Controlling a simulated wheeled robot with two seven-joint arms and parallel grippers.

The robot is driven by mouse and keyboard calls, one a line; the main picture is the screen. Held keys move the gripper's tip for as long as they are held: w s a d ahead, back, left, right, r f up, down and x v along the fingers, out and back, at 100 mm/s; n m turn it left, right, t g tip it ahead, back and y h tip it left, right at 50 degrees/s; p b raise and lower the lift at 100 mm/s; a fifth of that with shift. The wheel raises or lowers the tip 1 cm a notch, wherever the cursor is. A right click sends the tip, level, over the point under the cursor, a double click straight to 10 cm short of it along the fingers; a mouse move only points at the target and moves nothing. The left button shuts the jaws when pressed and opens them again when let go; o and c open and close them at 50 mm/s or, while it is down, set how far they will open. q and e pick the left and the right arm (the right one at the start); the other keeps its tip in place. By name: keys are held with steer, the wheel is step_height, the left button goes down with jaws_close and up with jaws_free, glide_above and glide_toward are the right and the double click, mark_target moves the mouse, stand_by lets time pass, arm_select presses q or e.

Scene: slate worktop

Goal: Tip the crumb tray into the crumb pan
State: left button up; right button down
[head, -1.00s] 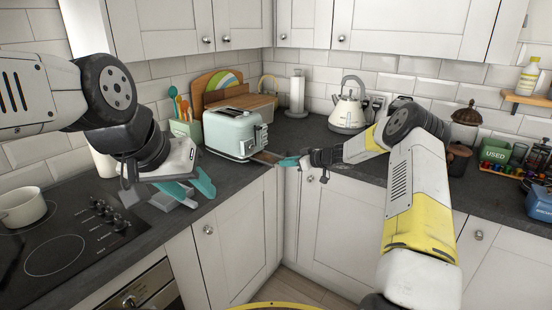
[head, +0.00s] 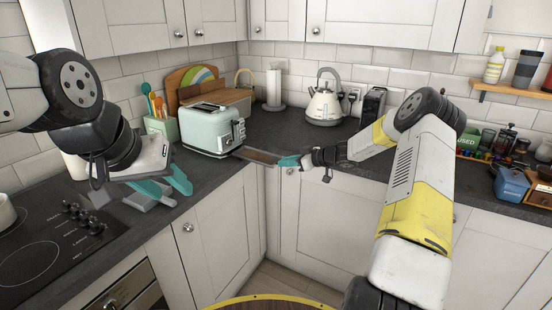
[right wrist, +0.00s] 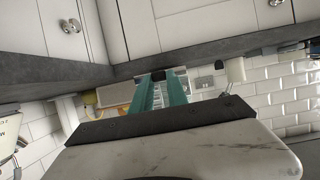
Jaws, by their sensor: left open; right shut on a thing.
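The crumb tray (head: 260,156) is a thin flat tray with a brownish top, beside the pale green toaster (head: 207,131) and over the worktop's front edge. It looks roughly level. Whether its far end is clear of the toaster I cannot tell. My right gripper (head: 288,161) is shut on the tray's near end; its teal fingers (right wrist: 160,94) also show in the right wrist view. A grey, flat-looking item, apparently the crumb pan (head: 140,201), lies on the worktop beside the hob, partly hidden by my left gripper (head: 179,195), which is open and empty above it.
The black hob (head: 45,240) is at the left. A utensil holder (head: 161,128) and boards stand behind the toaster. A kettle (head: 324,103) and a paper towel roll (head: 274,88) stand at the back. The worktop between toaster and kettle is clear.

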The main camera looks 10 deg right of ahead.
steer(key=shift+s+d, duration=0.35)
steer(key=shift+d, duration=0.05)
step_height(320, 180, up, 8)
stand_by(1.0)
stand_by(1.5)
